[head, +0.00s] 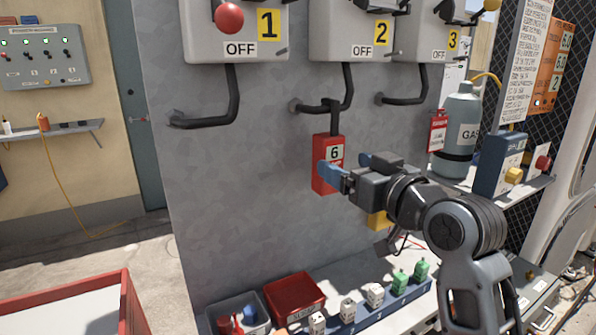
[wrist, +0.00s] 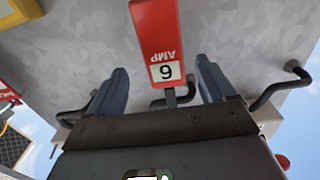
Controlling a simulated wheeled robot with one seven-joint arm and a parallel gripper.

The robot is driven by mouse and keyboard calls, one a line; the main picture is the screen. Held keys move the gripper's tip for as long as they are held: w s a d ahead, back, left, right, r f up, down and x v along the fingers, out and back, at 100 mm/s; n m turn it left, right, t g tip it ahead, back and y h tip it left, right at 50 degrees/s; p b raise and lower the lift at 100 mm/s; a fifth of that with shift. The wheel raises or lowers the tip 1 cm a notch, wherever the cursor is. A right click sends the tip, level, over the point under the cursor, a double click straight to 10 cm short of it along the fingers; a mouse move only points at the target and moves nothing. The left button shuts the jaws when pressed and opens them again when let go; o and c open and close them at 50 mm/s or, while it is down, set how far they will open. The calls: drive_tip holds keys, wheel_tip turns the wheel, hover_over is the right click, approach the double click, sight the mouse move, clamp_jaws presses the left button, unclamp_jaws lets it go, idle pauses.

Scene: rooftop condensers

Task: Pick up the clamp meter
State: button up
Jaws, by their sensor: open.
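The clamp meter appears to be the red box-shaped device (head: 325,184) on the grey wall, with a white label reading 6. A black part rises from its top to the black pipe under the switch 2 box; whether it clamps around the pipe or only touches it, I cannot tell. In the wrist view the red body (wrist: 155,28) appears upside down, with AMP beside the number label. My gripper (head: 346,166) is open in front of it, one blue finger overlapping its lower half. In the wrist view the fingers (wrist: 160,82) stand either side of its line, with nothing gripped.
Switch boxes 1 (head: 240,25), 2 (head: 352,30) and 3 (head: 433,35) hang above, with bent black pipes below. A gas cylinder (head: 459,140) stands right. Below are a red bin (head: 295,312), a grey bin and a rack (head: 395,308) of small blocks.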

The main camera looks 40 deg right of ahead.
sight(323, 155)
drive_tip(key=shift+w+r, duration=0.25)
drive_tip(key=shift+w, duration=0.35)
drive_tip(key=shift+f+p+x, duration=0.2)
drive_tip(key=shift+x, duration=0.95)
drive_tip(key=shift+f+p+x, duration=0.15)
drive_tip(key=shift+p+x, duration=0.1)
drive_tip(key=shift+x, duration=0.85)
drive_tip(key=shift+f+p+x, duration=0.2)
drive_tip(key=shift+x, duration=0.95)
drive_tip(key=shift+a, duration=0.1)
drive_tip(key=c, duration=1.3)
drive_tip(key=shift+r, duration=0.15)
